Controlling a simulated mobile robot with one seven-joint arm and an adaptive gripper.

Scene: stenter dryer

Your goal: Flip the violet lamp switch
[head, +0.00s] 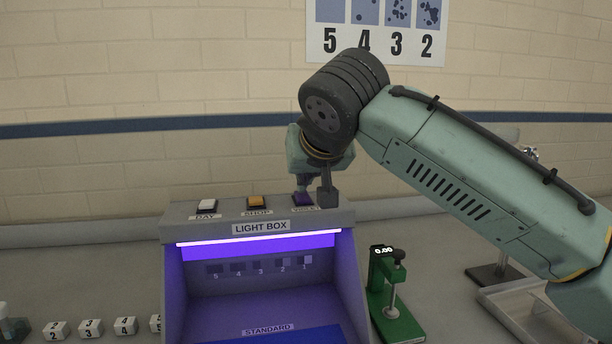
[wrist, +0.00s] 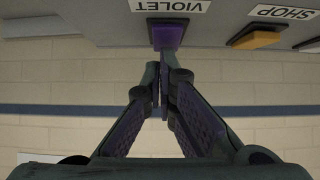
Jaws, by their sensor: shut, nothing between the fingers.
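The violet lamp switch (head: 302,199) is the rightmost of three switches on top of the grey light box (head: 342,232). In the wrist view, which is upside down, the violet switch (wrist: 167,36) sits beside its VIOLET label. My gripper (head: 305,184) is shut and empty, pointing down over this switch. In the wrist view its fingertips (wrist: 165,62) meet right at the edge of the switch. I cannot tell whether they touch it. The inside of the box glows violet under a bright strip. My gripper and wrist partly hide the switch in the head view.
The white DAY switch (head: 207,205) and orange SHOP switch (head: 257,202) sit to the left on the same panel. A green gauge (head: 390,300) stands right of the box. Numbered cubes (head: 90,328) lie at the left. A brick wall is behind.

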